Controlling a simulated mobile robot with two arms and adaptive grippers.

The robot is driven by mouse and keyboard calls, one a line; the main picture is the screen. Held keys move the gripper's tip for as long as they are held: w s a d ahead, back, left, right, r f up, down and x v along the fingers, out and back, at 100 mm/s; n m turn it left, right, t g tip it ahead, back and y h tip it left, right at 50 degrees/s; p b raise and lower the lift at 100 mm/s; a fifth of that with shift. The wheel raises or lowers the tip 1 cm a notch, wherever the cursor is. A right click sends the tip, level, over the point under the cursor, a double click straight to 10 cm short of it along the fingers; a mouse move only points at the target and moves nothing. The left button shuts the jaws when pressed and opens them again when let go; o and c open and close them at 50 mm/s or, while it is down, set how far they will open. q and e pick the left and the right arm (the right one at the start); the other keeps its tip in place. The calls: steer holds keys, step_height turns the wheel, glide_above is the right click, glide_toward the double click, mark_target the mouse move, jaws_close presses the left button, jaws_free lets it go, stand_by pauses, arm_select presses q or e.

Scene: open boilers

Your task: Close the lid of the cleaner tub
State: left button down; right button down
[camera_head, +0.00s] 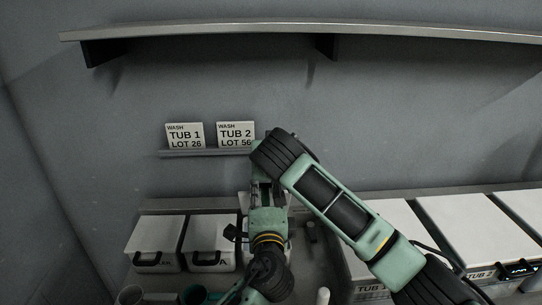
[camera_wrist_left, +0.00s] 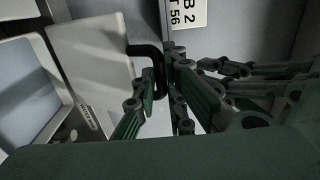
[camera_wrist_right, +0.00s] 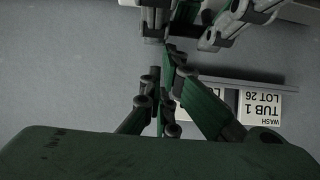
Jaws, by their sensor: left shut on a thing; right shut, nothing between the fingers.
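My left gripper (camera_wrist_left: 162,84) is shut on the black handle (camera_wrist_left: 148,52) of a white lid (camera_wrist_left: 95,62) in the left wrist view. The lid's broad face shows at an angle, with a small label (camera_wrist_left: 88,118) too small to read. In the head view my left gripper (camera_head: 262,188) is partly covered by my right arm, over a pale tub (camera_head: 245,203) that is mostly hidden. I cannot tell how far the lid stands open. My right gripper (camera_wrist_right: 164,88) is shut and empty in front of the grey wall; the head view hides it.
Two white lidded tubs (camera_head: 155,238) (camera_head: 208,236) stand at left. Larger white-lidded boxes (camera_head: 470,228) stand at right. Signs for TUB 1 (camera_head: 185,136) and TUB 2 (camera_head: 235,134) rest on a small ledge (camera_head: 195,153). A long shelf (camera_head: 300,27) runs above.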

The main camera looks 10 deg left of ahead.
arm_select(q)
steer(key=shift+f, duration=0.55)
arm_select(e)
steer(key=shift+s+f, duration=0.2)
steer(key=shift+s, duration=0.05)
steer(key=shift+s+d+f, duration=0.1)
steer(key=shift+s+f, duration=0.2)
steer(key=shift+s, duration=0.05)
steer(key=shift+s+d+f+t, duration=0.25)
steer(key=shift+s+t, duration=0.05)
steer(key=shift+s, duration=0.35)
arm_select(q)
steer(key=c, duration=2.1)
jaws_free()
steer(key=shift+w+a, duration=0.1)
steer(key=shift+w, duration=0.05)
arm_select(e)
steer(key=shift+w+f, duration=0.1)
steer(key=shift+w, duration=0.1)
arm_select(q)
steer(key=shift+r, duration=0.15)
